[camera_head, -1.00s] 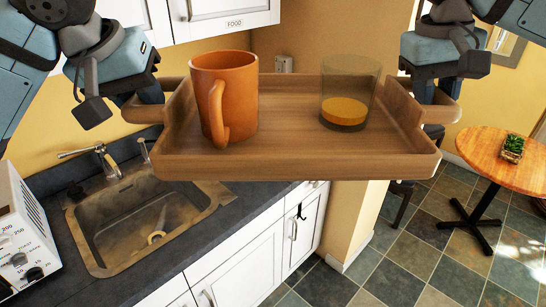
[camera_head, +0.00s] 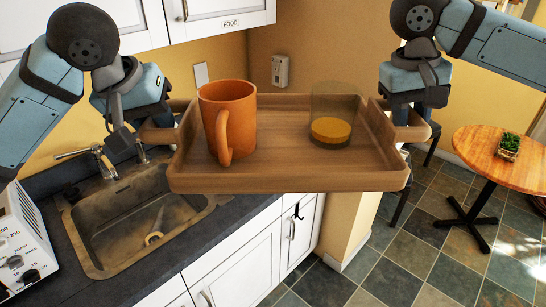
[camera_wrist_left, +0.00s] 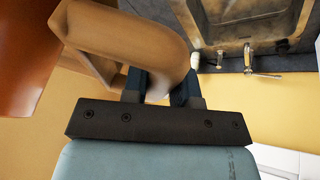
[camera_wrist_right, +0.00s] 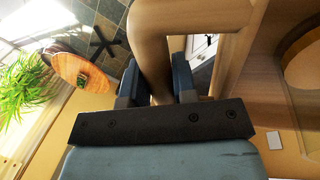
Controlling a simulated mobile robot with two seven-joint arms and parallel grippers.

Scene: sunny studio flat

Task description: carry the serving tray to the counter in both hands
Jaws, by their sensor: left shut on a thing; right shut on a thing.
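The wooden serving tray (camera_head: 290,180) is held up in the air in the head view, roughly level. An orange mug (camera_head: 233,118) stands upright on its left half. A clear glass with amber liquid (camera_head: 331,128) stands upright on its right half. My left gripper (camera_head: 150,135) is shut on the tray's left handle, which also shows in the left wrist view (camera_wrist_left: 165,50). My right gripper (camera_head: 405,118) is shut on the right handle, seen in the right wrist view (camera_wrist_right: 150,40). The counter (camera_head: 165,250) lies below and left of the tray.
A sink (camera_head: 110,240) with a faucet (camera_head: 100,155) is set in the counter. A white appliance (camera_head: 20,240) stands at the left edge. A round wooden table (camera_head: 495,155) with a small plant (camera_head: 510,145) is at right. Tiled floor (camera_head: 410,260) is open between.

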